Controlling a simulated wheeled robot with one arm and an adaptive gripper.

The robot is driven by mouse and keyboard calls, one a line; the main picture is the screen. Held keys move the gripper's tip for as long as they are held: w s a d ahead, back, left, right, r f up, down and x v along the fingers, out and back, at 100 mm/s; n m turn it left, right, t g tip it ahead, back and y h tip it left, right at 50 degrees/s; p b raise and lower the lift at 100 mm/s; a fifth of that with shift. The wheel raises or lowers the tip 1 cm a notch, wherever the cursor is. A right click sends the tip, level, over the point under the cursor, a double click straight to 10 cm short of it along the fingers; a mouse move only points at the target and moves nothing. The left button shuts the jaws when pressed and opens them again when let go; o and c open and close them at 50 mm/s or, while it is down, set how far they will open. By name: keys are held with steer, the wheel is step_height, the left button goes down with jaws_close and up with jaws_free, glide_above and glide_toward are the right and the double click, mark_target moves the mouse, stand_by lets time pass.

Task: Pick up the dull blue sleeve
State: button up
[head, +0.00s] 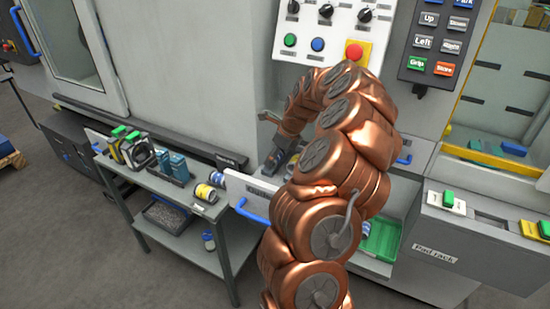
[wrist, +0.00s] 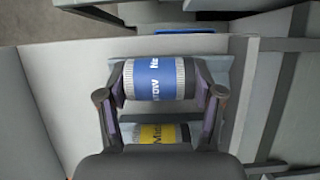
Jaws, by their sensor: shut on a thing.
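In the wrist view a blue sleeve (wrist: 153,82) with pale ribbed ends and white lettering lies crosswise between my fingertips. My gripper (wrist: 159,88) is shut on it, one finger at each end. A yellow-banded sleeve (wrist: 157,133) lies just below it in the picture, partly hidden by my gripper. In the head view my gripper (head: 276,160) is partly hidden by my copper arm, over the open white drawer (head: 250,190). I cannot make out the held sleeve there.
A grey cart (head: 175,195) at left carries green-topped clamps (head: 140,150), blue blocks (head: 173,165) and small banded rollers (head: 206,192). A green tray (head: 383,240) is right of my arm. A control panel (head: 325,30) with a red button stands behind.

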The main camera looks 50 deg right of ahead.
steer(key=shift+c, duration=0.4)
steer(key=shift+r, duration=0.45)
step_height(320, 180, up, 9)
steer(key=b, duration=0.2)
steer(key=shift+b, duration=0.3)
steer(key=w+a+f+n+g+y, duration=0.2)
steer(key=w+a+f+n+g, duration=0.15)
steer(key=a+n, duration=0.5)
steer(key=w+a+f+n+g+y, duration=0.15)
steer(key=w+a+f+n, duration=0.25)
steer(key=a+n, duration=0.5)
steer(key=a+f+n+g+h, duration=0.2)
steer(key=a+f+n, duration=0.1)
steer(key=a+n, duration=0.4)
steer(key=a+f+n+g+h, duration=0.2)
steer(key=a+n, duration=0.6)
steer(key=a, duration=0.4)
steer(key=shift+s+a+f+h+p, duration=0.3)
steer(key=shift+a+f+h, duration=0.15)
steer(key=shift+f, duration=0.2)
